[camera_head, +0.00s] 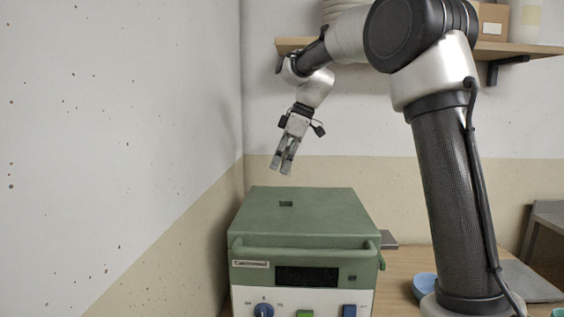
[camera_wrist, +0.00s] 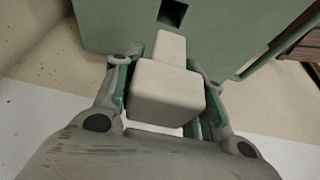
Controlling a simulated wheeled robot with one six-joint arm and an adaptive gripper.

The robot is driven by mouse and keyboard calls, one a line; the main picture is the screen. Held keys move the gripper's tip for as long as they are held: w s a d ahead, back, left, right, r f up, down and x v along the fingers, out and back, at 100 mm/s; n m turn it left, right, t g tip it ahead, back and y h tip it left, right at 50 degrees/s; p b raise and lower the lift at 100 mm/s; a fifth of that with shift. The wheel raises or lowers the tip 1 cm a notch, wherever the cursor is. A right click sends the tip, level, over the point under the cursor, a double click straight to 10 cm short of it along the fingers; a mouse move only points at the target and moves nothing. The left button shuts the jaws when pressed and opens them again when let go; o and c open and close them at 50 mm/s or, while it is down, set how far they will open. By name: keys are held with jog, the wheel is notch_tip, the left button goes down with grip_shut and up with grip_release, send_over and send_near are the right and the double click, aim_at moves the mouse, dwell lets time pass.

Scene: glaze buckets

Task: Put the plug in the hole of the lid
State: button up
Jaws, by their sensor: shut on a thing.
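The plug (camera_wrist: 168,92) is a cream block with a narrower square end, held between the fingers in the wrist view. My gripper (camera_wrist: 165,95) is shut on it. In the head view my gripper (camera_head: 282,168) hangs tilted above the back of the green lid (camera_head: 315,215), clear of it. The plug is hard to make out there. The lid tops a kiln-like box and has a small dark square hole (camera_head: 286,204). In the wrist view the hole (camera_wrist: 172,12) lies just beyond the plug's narrow end, with the plug apart from it.
The box's front has a green handle bar (camera_head: 300,254), a dark display (camera_head: 306,277) and a blue knob (camera_head: 263,310). Walls close in on the left and behind. A wooden shelf (camera_head: 515,48) runs above. A blue bowl (camera_head: 424,286) stands on the table to the right.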

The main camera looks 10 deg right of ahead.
send_over(276, 203)
jog(key=d, duration=0.1)
notch_tip(276, 203, down, 7)
jog(key=shift+s+d, duration=0.15)
jog(key=shift+s, duration=0.2)
jog(key=shift+f, duration=0.45)
dwell(0.7)
jog(key=shift+f, duration=0.75)
jog(key=shift+f, duration=0.1)
jog(key=o, duration=1.1)
jog(key=shift+o, duration=0.5)
jog(key=shift+o, duration=0.9)
